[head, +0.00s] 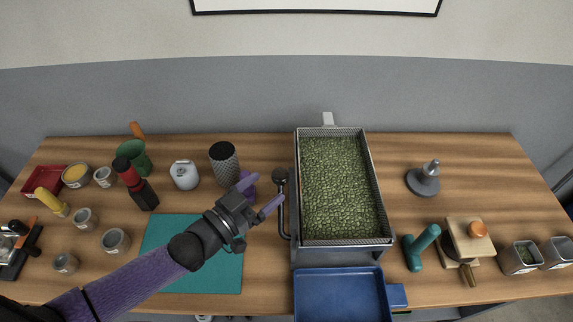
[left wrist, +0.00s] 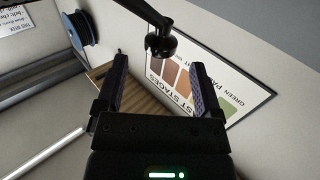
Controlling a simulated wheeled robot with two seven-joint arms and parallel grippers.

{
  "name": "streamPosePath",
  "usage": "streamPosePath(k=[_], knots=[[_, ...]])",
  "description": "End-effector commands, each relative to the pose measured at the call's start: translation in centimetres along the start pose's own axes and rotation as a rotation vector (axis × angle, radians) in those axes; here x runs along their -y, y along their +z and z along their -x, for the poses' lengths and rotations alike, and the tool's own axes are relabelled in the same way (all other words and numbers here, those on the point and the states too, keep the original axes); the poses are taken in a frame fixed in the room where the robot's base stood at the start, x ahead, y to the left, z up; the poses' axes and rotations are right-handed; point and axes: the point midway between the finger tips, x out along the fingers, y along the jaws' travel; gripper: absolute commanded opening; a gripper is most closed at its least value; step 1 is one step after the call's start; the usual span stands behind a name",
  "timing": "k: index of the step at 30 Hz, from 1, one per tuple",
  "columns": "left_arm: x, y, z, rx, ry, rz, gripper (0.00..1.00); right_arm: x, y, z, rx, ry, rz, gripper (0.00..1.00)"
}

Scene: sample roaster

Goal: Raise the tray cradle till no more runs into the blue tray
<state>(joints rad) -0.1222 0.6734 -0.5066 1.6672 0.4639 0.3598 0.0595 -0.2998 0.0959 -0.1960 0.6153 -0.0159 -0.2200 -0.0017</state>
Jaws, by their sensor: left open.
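The tray cradle (head: 378,200) is a long grey metal trough full of green beans, in the middle of the table in the head view. The blue tray (head: 340,295) is below its front end, and its visible floor looks empty. A dark lever with a round black knob (head: 280,175) stands at the cradle's left side. My left gripper (head: 260,194) is open and empty, just left of the lever. In the left wrist view the knob (left wrist: 162,45) shows beyond and between the spread fingers (left wrist: 157,90). My right gripper is out of view.
A teal mat (head: 215,270) lies under my left arm. Left are a dark textured cylinder (head: 224,163), a white canister (head: 184,175) and several small pots. Right are a grey weight-like stand (head: 424,180), a teal handle (head: 420,245) and a wooden block device (head: 470,240).

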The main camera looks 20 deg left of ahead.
Motion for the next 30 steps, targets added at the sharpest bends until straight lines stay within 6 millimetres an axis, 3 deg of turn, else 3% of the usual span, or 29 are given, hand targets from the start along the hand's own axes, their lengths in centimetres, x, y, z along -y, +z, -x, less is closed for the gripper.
streamPosePath(k=[3, 9, 21, 30], knots=[[0.1, 0.1, -2.9, -0.003, -0.001, -0.002, 0.86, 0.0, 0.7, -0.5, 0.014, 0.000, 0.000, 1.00], [0.1, 0.1, -6.1, 0.001, -0.002, -0.002, 0.86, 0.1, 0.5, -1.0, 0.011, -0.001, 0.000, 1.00], [0.0, 0.1, -7.0, 0.004, -0.002, -0.002, 0.84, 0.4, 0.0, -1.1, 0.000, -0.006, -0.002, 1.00], [0.1, 0.1, -7.0, 0.004, -0.002, -0.002, 0.20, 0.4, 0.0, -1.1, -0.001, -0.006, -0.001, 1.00]])
